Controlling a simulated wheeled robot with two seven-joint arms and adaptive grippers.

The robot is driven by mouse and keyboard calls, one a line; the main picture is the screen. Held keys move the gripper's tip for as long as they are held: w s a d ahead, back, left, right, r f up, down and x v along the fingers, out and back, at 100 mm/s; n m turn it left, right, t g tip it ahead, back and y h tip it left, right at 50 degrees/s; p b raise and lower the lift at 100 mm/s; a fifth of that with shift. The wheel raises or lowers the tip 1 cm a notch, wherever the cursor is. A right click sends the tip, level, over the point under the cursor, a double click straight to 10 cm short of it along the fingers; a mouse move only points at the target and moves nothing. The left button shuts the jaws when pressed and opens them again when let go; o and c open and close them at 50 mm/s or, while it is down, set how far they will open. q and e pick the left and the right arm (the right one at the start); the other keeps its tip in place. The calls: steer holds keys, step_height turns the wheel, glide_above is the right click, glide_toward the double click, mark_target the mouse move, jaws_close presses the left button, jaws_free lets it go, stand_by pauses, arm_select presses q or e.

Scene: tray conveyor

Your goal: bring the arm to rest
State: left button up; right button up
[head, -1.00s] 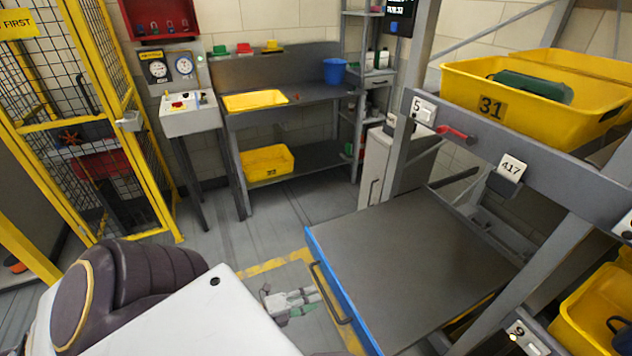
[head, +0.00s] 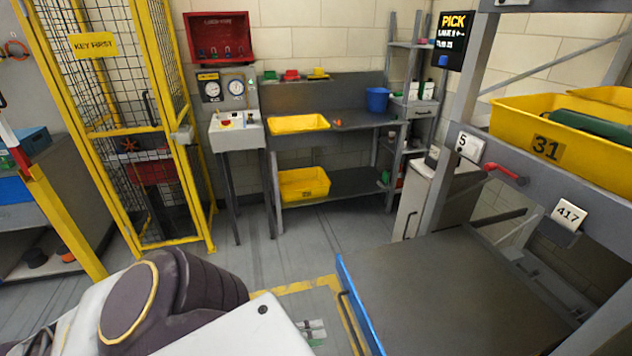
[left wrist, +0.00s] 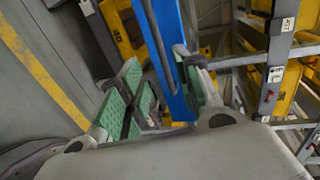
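My left arm comes in from the lower left in the head view. Its gripper (head: 312,330) is partly hidden behind my own white arm link, low in the picture, left of the blue-fronted grey table (head: 440,290). In the left wrist view my left gripper (left wrist: 158,75) shows two green-padded fingers standing apart, open. The blue front (left wrist: 172,60) of the table appears between and beyond the fingers. I see nothing held, and cannot tell whether a finger touches the front. My right gripper is not in view.
A rack with a yellow tote (head: 510,122) marked 31 stands at right. A yellow mesh cage (head: 120,130) stands at left. A workbench (head: 350,116) with a blue bucket (head: 377,99) is at the back. The grey floor (head: 270,258) between is clear.

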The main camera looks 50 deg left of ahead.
arm_select(q)
steer(key=shift+n, duration=0.3)
stand_by(0.4)
